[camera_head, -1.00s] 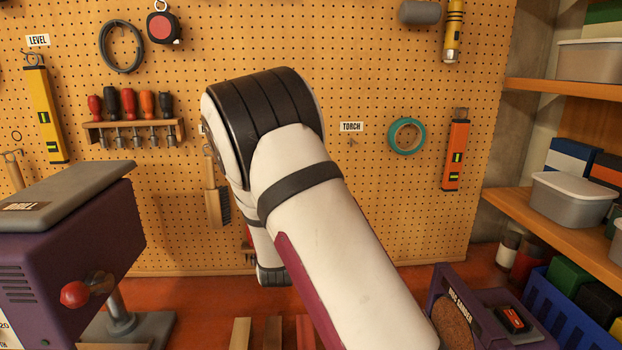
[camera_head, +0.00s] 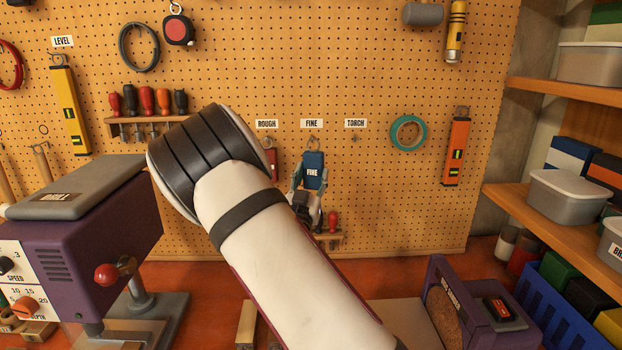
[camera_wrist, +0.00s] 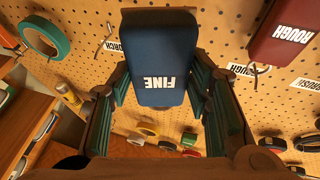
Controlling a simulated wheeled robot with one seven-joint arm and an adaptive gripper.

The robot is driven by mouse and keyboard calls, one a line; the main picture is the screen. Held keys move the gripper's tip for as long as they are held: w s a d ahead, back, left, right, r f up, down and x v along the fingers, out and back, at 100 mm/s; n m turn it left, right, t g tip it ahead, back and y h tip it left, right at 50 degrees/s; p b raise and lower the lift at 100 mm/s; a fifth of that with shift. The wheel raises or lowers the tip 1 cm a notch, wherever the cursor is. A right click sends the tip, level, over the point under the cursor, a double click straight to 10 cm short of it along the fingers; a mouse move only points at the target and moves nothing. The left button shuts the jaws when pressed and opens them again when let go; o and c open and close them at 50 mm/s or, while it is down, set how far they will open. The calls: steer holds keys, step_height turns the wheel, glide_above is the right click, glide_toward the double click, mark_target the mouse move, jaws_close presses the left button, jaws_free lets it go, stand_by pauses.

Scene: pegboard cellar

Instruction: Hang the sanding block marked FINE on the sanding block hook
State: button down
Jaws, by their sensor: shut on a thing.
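The blue sanding block marked FINE (camera_head: 313,165) is upright in front of the pegboard, just below the FINE label (camera_head: 311,123). A small metal hook (camera_head: 314,142) shows at its top edge; I cannot tell whether the block is on it. My gripper (camera_head: 310,184) is shut on the block from below, a finger on each side. In the wrist view, which is upside down, the block (camera_wrist: 158,50) fills the space between the finger pads (camera_wrist: 164,85). The red ROUGH block (camera_wrist: 285,28) hangs beside it; in the head view my arm partly covers it.
The ROUGH label (camera_head: 266,124) and TORCH label (camera_head: 355,123) flank the FINE label. Under TORCH is a bare hook (camera_head: 355,138). Green tape (camera_head: 408,132) and an orange level (camera_head: 456,150) hang right. The purple drill (camera_head: 90,230) stands left.

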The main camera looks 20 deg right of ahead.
steer(key=w+d+f+b, duration=0.1)
steer(key=w+d+b, duration=0.2)
steer(key=w+b, duration=0.2)
steer(key=shift+w+d+f, duration=0.15)
steer(key=shift+w+d, duration=0.05)
steer(key=shift+w, duration=1.35)
stand_by(0.4)
steer(key=c, duration=0.8)
jaws_free()
steer(key=shift+o, duration=0.2)
